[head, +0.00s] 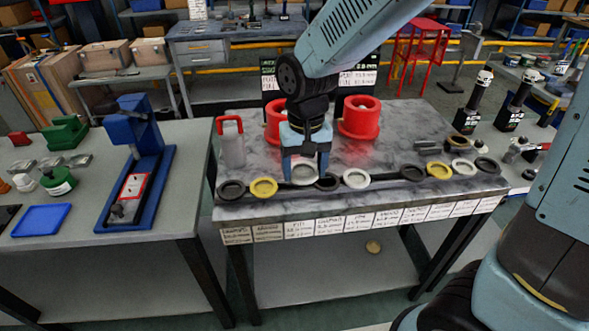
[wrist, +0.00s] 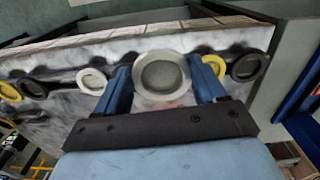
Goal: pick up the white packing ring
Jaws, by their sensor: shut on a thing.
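My gripper (head: 306,170) points down over the front row of rings on the marble-topped table. It is shut on a white packing ring (wrist: 138,90), whose rim also shows between the fingers in the head view (head: 305,181). In the wrist view the ring sits between the two blue fingers (wrist: 165,85) and looks larger than the other rings, so it seems raised off the table; the exact gap is hard to tell. Other white rings lie in the row, one just right of the gripper (head: 356,179) and one farther right (head: 463,168).
Black rings (head: 231,190) and yellow rings (head: 263,188) lie beside the held one. Two red cylindrical parts (head: 359,119) stand behind the gripper. Labels (head: 299,229) line the table's front edge. Bare marble lies right of the red parts.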

